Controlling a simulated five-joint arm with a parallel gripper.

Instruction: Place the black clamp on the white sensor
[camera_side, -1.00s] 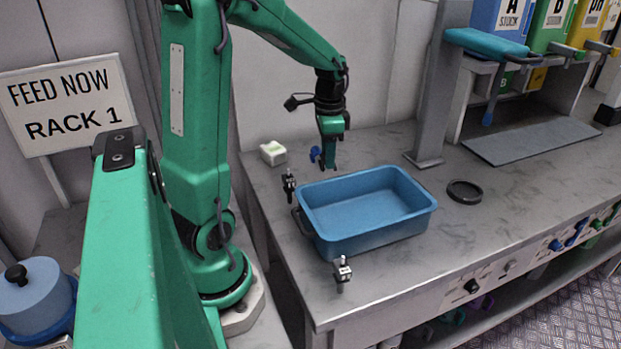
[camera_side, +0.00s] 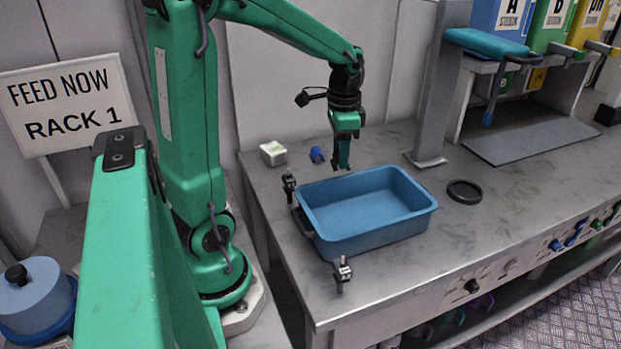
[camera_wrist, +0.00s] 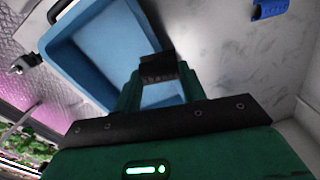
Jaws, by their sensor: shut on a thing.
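My gripper (camera_side: 342,166) points down above the bench behind the blue tray's back rim. In the wrist view my gripper (camera_wrist: 158,78) is shut on a dark piece, the black clamp (camera_wrist: 158,66), across its fingertips. In the side view the clamp cannot be made out. A small white block (camera_side: 273,153) with a pale green top, possibly the white sensor, lies at the back left of the bench, left of my gripper and apart from it. It cannot be made out in the wrist view.
The blue tray (camera_side: 315,238) stands empty in front of my gripper. A blue clip (camera_side: 317,155) lies between the white block and my gripper. Small dark fittings stand left of the tray (camera_side: 289,186) and in front (camera_side: 342,272). A black ring (camera_side: 464,192) and grey post (camera_side: 430,158) are right.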

